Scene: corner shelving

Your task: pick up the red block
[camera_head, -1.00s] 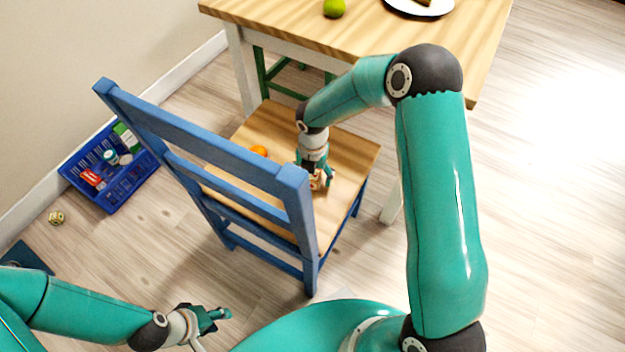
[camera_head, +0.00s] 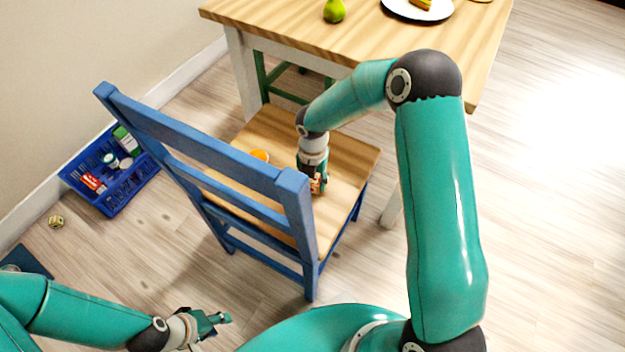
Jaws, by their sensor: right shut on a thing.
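My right gripper (camera_head: 316,184) points down at the chair seat, near its right side. It is shut on a small tan block with reddish marks (camera_head: 314,187), mostly hidden by the fingers. I cannot tell if the block touches the seat or is just above it. My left gripper (camera_head: 222,318) is low at the bottom of the view, over the floor in front of the chair, away from the block. Its fingers are too small and side-on to tell whether they are open.
The blue chair's backrest (camera_head: 200,140) stands between me and the seat (camera_head: 345,155). An orange fruit (camera_head: 260,156) lies on the seat. A table (camera_head: 300,30) with a green pear (camera_head: 334,11) and a plate (camera_head: 395,8) is behind. A blue crate (camera_head: 110,207) and a patterned cube (camera_head: 56,221) are at left.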

